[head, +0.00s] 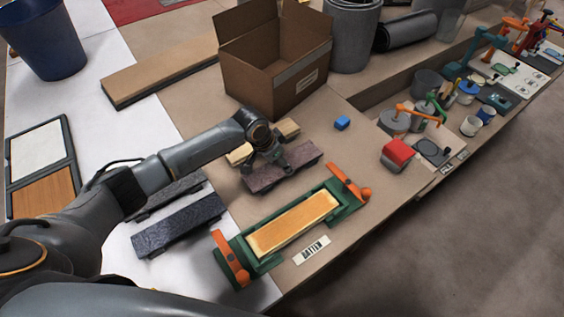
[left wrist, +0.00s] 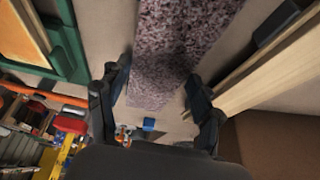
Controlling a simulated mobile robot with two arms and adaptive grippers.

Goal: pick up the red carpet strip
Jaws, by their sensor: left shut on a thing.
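The red carpet strip (head: 295,163) looks dull reddish purple and speckled, and it lies behind the green clamp fixture in the head view. My left gripper (head: 276,165) comes down over the middle of it from above and is shut on it. In the left wrist view the strip (left wrist: 175,48) runs up between the two fingers of the left gripper (left wrist: 160,98). I cannot tell whether the strip touches the table or is slightly above it. My right gripper is not in view.
A green fixture (head: 262,263) with orange handles holds a yellow batten (head: 293,222) in front. Two dark grey strips (head: 180,226) lie to the left. Pale wooden pieces (head: 289,129) lie just behind the strip. A cardboard box (head: 290,90) and a blue cube (head: 342,123) are further back.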

